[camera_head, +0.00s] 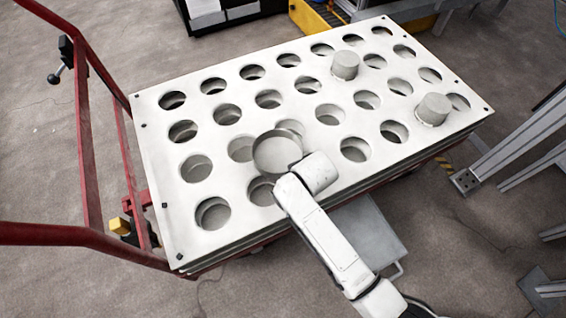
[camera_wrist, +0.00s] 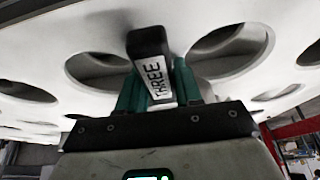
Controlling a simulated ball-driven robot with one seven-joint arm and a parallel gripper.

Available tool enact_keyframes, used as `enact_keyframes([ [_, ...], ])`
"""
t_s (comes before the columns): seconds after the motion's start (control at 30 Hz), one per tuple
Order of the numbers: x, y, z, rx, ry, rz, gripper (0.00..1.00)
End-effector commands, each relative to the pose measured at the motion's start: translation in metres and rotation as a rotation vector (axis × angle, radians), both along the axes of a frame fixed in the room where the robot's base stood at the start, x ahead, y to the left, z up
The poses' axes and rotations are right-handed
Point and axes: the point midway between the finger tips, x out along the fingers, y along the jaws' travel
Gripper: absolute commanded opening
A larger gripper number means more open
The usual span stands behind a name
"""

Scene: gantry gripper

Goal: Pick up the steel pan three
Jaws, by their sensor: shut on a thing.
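The steel pan three is a round, shallow grey pan (camera_head: 277,151) in the head view, just off the end of my white arm. It partly covers holes of the white board and looks raised over it; the exact gap is hard to tell. In the wrist view, its dark handle (camera_wrist: 148,42) carries a label reading "THREE". My gripper (camera_wrist: 160,84) has its green fingers closed on both sides of this handle. In the head view, the fingers are hidden by my wrist. The pan's bowl is not clearly seen in the wrist view.
The white board (camera_head: 150,150) with rows of round holes lies on a red-framed cart (camera_head: 88,150). Two grey cylinders stand on it, one at the back (camera_head: 345,65) and one at the right (camera_head: 433,109). Metal profiles (camera_head: 520,140) stand to the right.

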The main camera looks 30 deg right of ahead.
Motion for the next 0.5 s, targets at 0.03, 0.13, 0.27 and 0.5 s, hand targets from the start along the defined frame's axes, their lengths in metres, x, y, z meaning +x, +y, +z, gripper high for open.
enact_keyframes([
  [0.03,0.0,0.0,0.0,0.0,0.0,0.0,0.0],
  [0.13,0.0,0.0,0.001,0.0,-0.002,0.0,0.0],
  [0.27,0.001,0.0,0.001,0.0,-0.002,0.0,0.0],
  [0.5,0.001,0.0,0.014,0.0,-0.002,0.0,0.0],
])
